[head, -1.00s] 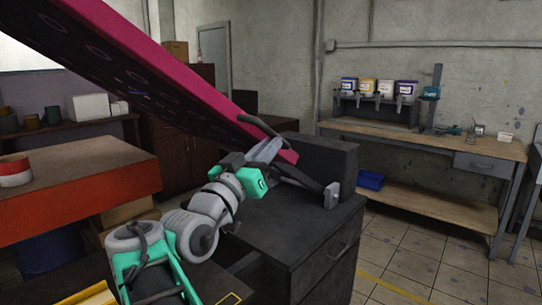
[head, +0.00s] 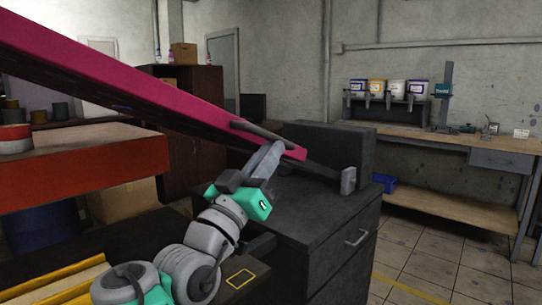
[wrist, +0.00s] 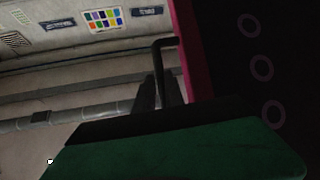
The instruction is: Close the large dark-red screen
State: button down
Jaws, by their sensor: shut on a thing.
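The large dark-red screen (head: 150,77) is tilted up in the head view, its low end at the right near the dark cabinet and its high end beyond the left edge. A dark handle bar (head: 262,131) runs along its edge near the low end. My gripper (head: 268,152) is at that handle, shut on it. In the wrist view the fingers (wrist: 166,92) meet the dark bent handle (wrist: 163,43) beside the screen's red edge (wrist: 190,50). The fingertips are partly hidden in both views.
A dark cabinet (head: 330,235) with a black box (head: 325,150) on top stands right of the screen. A red-sided table (head: 80,190) is at the left. A wooden bench (head: 440,140) with paint tubs stands at the back right. Tiled floor (head: 420,255) is free at right.

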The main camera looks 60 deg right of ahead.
jog(key=shift+w+f+t, duration=0.15)
jog(key=shift+w+t, duration=0.15)
jog(key=shift+w, duration=0.15)
jog(key=c, duration=1.6)
grip_release()
jog(key=shift+w, duration=0.15)
jog(key=shift+o, duration=0.8)
jog(key=shift+s, duration=0.2)
